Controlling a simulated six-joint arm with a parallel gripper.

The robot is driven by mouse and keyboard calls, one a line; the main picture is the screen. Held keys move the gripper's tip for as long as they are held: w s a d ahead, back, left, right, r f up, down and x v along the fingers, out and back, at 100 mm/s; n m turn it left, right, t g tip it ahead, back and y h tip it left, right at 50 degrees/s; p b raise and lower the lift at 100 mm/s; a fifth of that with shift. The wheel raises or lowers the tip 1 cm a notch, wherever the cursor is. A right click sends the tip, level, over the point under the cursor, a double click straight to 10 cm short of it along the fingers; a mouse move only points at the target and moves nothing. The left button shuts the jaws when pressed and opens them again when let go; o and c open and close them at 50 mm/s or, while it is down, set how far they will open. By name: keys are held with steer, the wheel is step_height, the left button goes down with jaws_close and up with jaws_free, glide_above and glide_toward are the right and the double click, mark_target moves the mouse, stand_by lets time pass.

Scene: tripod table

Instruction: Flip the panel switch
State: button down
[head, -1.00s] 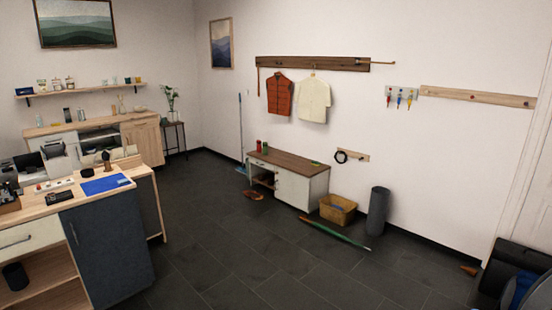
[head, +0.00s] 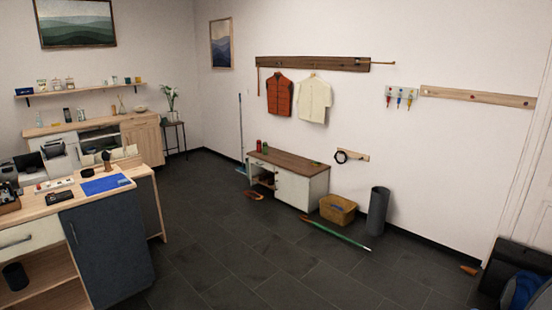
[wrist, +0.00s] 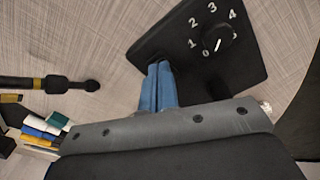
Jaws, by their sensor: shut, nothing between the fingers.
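In the wrist view, a black panel (wrist: 185,34) lies at an angle on a pale, streaked surface. It carries a round black knob (wrist: 222,37) with a white mark, ringed by white numerals from 0 to 4. The mark seems to lie on the side of the 0, but it is small. My gripper (wrist: 159,68) has blue fingers pressed together, with nothing between them. The fingertips overlap the panel's lower left part in the picture, left of the knob and apart from it. I cannot tell whether they touch the panel. I cannot make out the panel or my gripper in the head view.
In the wrist view, a black rod with brass bands (wrist: 47,83) lies at the left, with coloured, book-like items (wrist: 40,131) below it.

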steer(key=shift+r, duration=3.45)
steer(key=shift+f, duration=0.1)
step_height(320, 180, down, 7)
steer(key=shift+r, duration=0.1)
steer(key=shift+r, duration=0.15)
